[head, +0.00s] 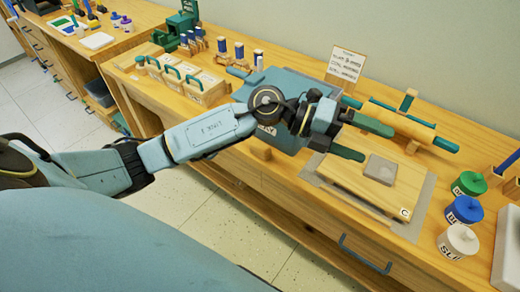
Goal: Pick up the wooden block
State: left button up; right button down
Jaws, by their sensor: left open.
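A flat, light wooden block (348,181) with a dark "C" mark at its near corner lies on a grey mat (418,205) at the front of the workbench. A small grey-brown slab (381,169) sits on top of it. A much smaller wooden piece (261,152) is partly hidden under my left arm at the bench edge. I cannot tell for certain which piece is the task's block. My left gripper (377,145) is open, its two green fingers apart with nothing seen between them, just behind the flat block. My right gripper is out of view.
A wooden roller (402,123) with green handles lies behind the gripper. Green (468,185), blue (464,210) and white (458,240) pots stand at the right. A blue-grey machine (285,84) is behind my arm. A small sign (347,66) stands at the back.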

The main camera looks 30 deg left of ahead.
pick_arm(q)
jog(key=w+a+f+m+g+y, duration=0.1)
jog(key=a+f+m+g+y, duration=0.1)
jog(key=a+f+y, duration=0.45)
jog(key=n+g+y, duration=0.1)
jog(key=g+y, duration=0.1)
jog(key=y, duration=0.7)
send_over(260, 144)
jog(key=f, duration=0.4)
jog(key=f+b, duration=0.1)
jog(key=f, duration=0.2)
jog(key=shift+a, duration=0.3)
jog(key=shift+f, duration=0.45)
jog(key=f, duration=0.5)
jog(key=shift+d+b, duration=0.3)
jog(key=shift+d, duration=0.05)
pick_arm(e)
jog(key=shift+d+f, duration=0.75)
pick_arm(q)
jog(key=shift+c, duration=0.4)
jog(key=c, duration=1.1)
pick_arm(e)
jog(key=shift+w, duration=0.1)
